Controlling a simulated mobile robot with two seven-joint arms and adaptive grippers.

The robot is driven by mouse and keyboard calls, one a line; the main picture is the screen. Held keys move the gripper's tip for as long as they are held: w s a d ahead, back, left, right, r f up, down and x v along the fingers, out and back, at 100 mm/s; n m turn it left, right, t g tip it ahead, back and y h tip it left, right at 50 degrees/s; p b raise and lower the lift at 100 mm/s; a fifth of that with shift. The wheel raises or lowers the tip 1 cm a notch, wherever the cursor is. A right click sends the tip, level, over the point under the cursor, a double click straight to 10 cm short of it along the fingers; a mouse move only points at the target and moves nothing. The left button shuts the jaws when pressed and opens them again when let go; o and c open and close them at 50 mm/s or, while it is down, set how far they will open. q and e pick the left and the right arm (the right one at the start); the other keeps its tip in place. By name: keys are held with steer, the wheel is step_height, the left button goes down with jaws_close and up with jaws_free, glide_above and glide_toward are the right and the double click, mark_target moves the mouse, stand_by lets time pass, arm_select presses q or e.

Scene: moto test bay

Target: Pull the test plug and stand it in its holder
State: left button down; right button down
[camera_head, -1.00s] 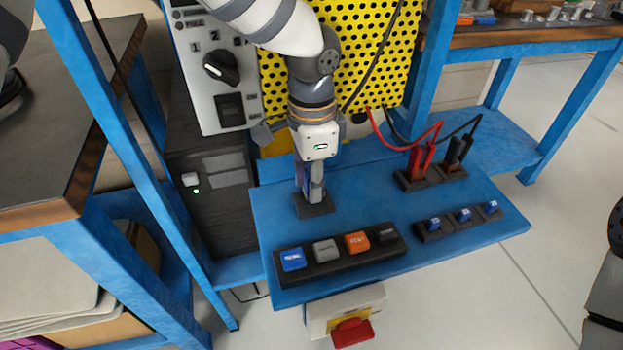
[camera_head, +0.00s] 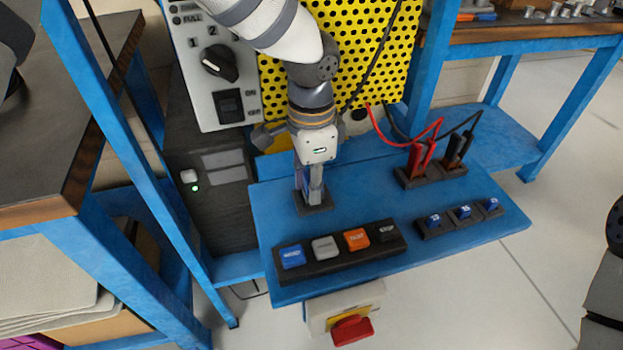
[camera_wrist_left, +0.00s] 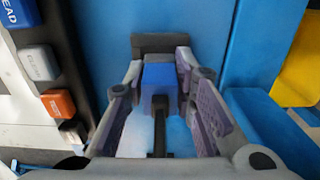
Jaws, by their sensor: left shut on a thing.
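My left gripper (camera_head: 312,191) points down at a dark base (camera_head: 327,207) on the blue shelf and is shut on the blue test plug (camera_wrist_left: 158,78). In the left wrist view the plug sits between the two finger pads, with a dark strip running back from it. The dark base (camera_wrist_left: 150,40) lies just beyond it. In the head view the fingers mostly hide the plug. I cannot tell whether its lower end is in the base or just above it. My right gripper is not in view.
A button strip (camera_head: 324,268) with blue, grey, orange and black buttons lies in front. Red plugs (camera_head: 419,160) and black plugs (camera_head: 457,150) with cables stand to the right, behind small blue blocks (camera_head: 464,212). A switch panel (camera_head: 213,105) and yellow perforated panel (camera_head: 385,70) stand behind.

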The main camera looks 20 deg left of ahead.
arm_select(q)
steer(key=shift+f, duration=0.35)
steer(key=c, duration=1.2)
jaws_free()
steer(key=shift+c, duration=0.2)
step_height(320, 180, up, 12)
